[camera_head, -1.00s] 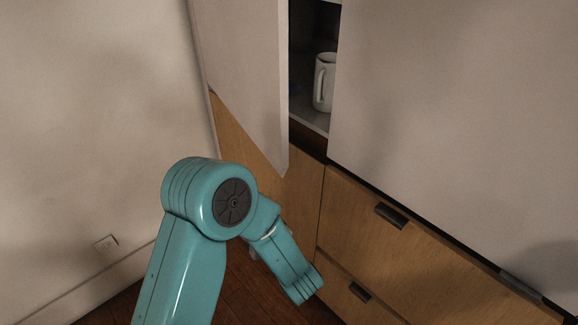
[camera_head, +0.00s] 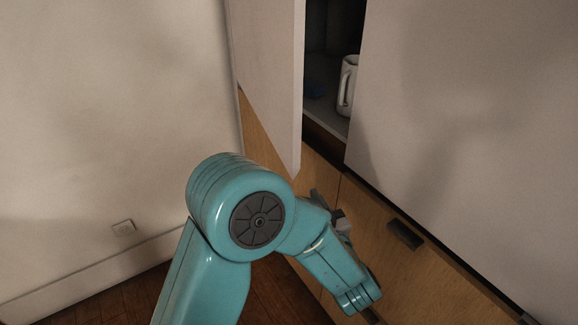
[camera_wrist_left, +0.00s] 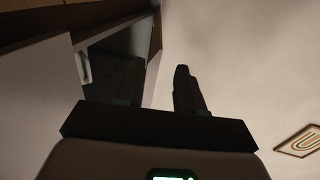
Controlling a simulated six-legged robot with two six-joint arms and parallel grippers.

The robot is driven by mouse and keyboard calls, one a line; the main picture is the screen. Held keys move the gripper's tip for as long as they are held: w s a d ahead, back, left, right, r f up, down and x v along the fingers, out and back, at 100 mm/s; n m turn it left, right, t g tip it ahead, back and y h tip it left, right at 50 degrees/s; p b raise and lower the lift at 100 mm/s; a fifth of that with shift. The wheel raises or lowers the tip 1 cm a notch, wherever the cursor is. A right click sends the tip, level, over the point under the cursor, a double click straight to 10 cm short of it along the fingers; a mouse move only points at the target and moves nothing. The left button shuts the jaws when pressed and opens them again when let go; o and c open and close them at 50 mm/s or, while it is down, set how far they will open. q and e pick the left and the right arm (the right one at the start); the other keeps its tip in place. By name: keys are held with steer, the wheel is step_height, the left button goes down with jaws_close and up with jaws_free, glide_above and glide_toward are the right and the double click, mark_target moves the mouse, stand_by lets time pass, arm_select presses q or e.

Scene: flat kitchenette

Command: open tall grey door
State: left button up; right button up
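A tall grey door (camera_head: 265,70) stands ajar at the upper left of the head view, with a dark gap along its right edge. A white mug (camera_head: 347,85) stands on the shelf inside the gap. My left gripper (camera_head: 329,207) is below the door's lower corner, in front of the wooden fronts, partly hidden by my teal arm. In the left wrist view my left gripper (camera_wrist_left: 155,88) has its two dark fingers apart. The cabinet opening shows behind the left finger. I cannot tell whether either finger touches the door. My right gripper is out of view.
A second grey front (camera_head: 460,110) covers the right side. Below are wooden drawers (camera_head: 385,270) with a dark handle (camera_head: 405,235). A framed picture (camera_wrist_left: 300,140) shows in the wrist view.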

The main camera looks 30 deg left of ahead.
mark_target(287, 166)
arm_select(q)
steer(key=x, duration=1.3)
steer(key=shift+p, duration=0.4)
jaws_close()
